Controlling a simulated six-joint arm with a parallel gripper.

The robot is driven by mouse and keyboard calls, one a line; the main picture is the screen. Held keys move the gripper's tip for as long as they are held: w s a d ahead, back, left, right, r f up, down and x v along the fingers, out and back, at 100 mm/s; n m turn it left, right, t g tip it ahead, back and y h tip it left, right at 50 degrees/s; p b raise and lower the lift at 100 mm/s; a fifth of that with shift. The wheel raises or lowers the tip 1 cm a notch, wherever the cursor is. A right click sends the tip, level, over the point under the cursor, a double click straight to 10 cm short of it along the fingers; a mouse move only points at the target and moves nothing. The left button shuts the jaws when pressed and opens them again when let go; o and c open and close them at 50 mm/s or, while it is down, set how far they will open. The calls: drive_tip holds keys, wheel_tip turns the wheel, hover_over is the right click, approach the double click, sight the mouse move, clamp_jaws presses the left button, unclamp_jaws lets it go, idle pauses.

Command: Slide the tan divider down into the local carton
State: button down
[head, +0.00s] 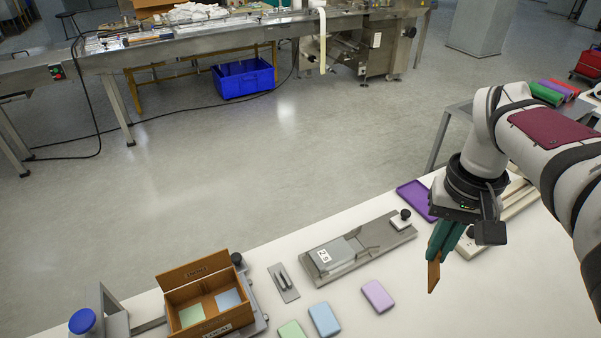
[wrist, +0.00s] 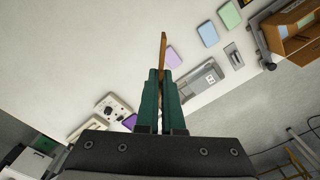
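My gripper (head: 440,252) is at the right of the head view, above the white table, with its green fingers pointing down. It is shut on the tan divider (head: 433,274), a thin flat piece that sticks out past the fingertips. In the wrist view the divider (wrist: 163,50) shows edge-on between the green fingers (wrist: 161,80). The local carton (head: 196,272) is an open brown box at the lower left of the head view, its flap up at the back. A green piece and a blue piece lie inside it. The divider is well to the right of the carton, apart from it.
A metal plate fixture (head: 357,247) with a grey block lies between carton and gripper. Loose green (head: 291,330), blue (head: 324,319) and lilac (head: 378,296) pieces lie in front. A purple tray (head: 415,199) is behind. A blue-capped knob (head: 82,321) stands left of the carton.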

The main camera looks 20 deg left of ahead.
drive_tip(key=a+f+m, duration=0.3)
drive_tip(key=a+m, duration=0.4)
drive_tip(key=a, duration=0.4)
drive_tip(key=a+f+m, duration=0.2)
drive_tip(key=a+m, duration=0.6)
drive_tip(key=a, duration=0.4)
drive_tip(key=s+a+f+m, duration=0.4)
drive_tip(key=a+f+m, duration=0.1)
drive_tip(key=a, duration=0.3)
drive_tip(key=s+a+f+m, duration=0.5)
drive_tip(key=a+m, duration=0.2)
drive_tip(key=a, duration=0.1)
drive_tip(key=shift+a, duration=0.15)
drive_tip(key=shift+s+f, duration=0.1)
drive_tip(key=shift+f, duration=0.7)
drive_tip(key=c, duration=1)
unclamp_jaws()
